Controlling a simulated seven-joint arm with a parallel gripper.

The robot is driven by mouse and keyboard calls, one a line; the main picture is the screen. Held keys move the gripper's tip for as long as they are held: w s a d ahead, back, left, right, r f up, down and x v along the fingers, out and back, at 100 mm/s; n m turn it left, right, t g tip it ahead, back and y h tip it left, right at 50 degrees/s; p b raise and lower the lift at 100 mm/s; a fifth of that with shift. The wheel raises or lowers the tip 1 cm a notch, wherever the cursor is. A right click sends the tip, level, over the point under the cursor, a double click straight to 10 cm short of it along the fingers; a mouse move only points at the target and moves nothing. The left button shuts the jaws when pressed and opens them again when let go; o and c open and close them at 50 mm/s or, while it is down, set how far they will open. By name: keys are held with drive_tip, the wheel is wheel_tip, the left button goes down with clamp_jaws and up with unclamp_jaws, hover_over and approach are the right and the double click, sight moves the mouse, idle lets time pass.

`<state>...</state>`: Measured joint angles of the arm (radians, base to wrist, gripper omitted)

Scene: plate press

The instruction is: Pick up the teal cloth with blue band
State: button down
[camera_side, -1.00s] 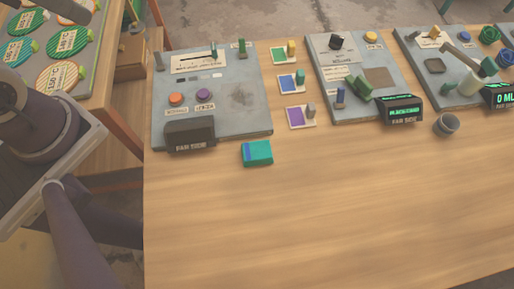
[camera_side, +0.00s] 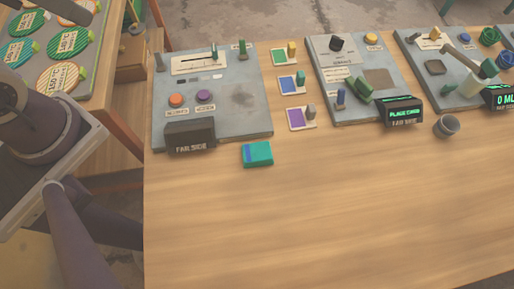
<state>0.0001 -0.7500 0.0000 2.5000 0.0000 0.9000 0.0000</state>
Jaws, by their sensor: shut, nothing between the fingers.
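The teal cloth with a blue band (camera_side: 260,154) lies on the wooden table in the side view, just in front of the left grey panel. It looks like a small folded, flat block, with the blue band at its left end. Nothing covers or touches it. My gripper is not in view; only parts of my arm show at the left edge, well apart from the cloth.
Behind the cloth is a grey panel (camera_side: 235,110) with knobs and a dark display box (camera_side: 190,137). The table's front (camera_side: 330,220) is clear.

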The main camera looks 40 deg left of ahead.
drive_tip(key=shift+c, duration=1.6)
unclamp_jaws()
